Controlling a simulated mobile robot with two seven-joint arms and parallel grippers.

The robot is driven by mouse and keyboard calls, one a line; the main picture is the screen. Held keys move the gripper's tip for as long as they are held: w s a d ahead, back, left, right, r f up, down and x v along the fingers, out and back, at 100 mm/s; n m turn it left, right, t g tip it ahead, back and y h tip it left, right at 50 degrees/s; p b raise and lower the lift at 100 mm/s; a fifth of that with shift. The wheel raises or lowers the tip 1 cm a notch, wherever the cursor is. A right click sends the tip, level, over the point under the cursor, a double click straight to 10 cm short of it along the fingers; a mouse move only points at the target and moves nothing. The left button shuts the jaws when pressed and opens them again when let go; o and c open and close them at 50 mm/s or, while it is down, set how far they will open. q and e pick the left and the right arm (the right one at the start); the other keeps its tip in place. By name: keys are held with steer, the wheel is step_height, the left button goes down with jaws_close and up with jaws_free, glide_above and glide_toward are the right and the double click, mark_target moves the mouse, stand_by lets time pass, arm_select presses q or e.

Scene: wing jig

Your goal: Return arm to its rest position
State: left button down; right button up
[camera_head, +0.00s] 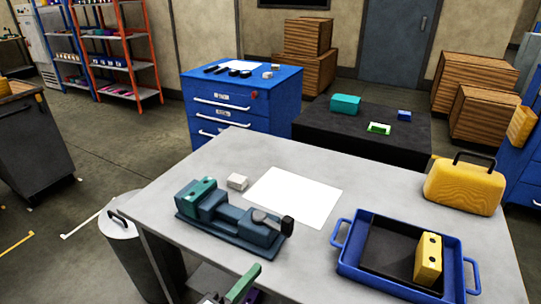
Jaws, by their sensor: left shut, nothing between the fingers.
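My left gripper (243,284) shows at the bottom edge, left of centre, in front of the grey table. It is shut and empty, with a green part and a bit of purple visible; the rest is cut off by the frame. My right gripper is not in view. A teal and dark blue vise (230,222) stands on the table just beyond my left gripper.
The grey table (385,187) also holds a white sheet (294,197), a small pale block (237,182), a blue tray (350,268) with a yellow block (428,258), and a yellow case (463,188). A grey bin (121,235) stands at its left. Blue drawers (225,112) stand behind.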

arm_select(q)
steer(key=s+a+f+m+g+y+p, duration=0.1)
steer(key=s+a+f+m+g+y, duration=0.2)
steer(key=f, duration=0.6)
steer(key=s+a+f+m+g+y+p, duration=0.1)
steer(key=s+a+f+m+g+y, duration=0.2)
steer(key=s+a+f+m, duration=0.4)
steer(key=s+f+m, duration=0.3)
steer(key=s, duration=0.2)
steer(key=shift+s+a+m+y, duration=0.2)
steer(key=shift+a+m+y, duration=0.1)
steer(key=shift+a+y, duration=0.1)
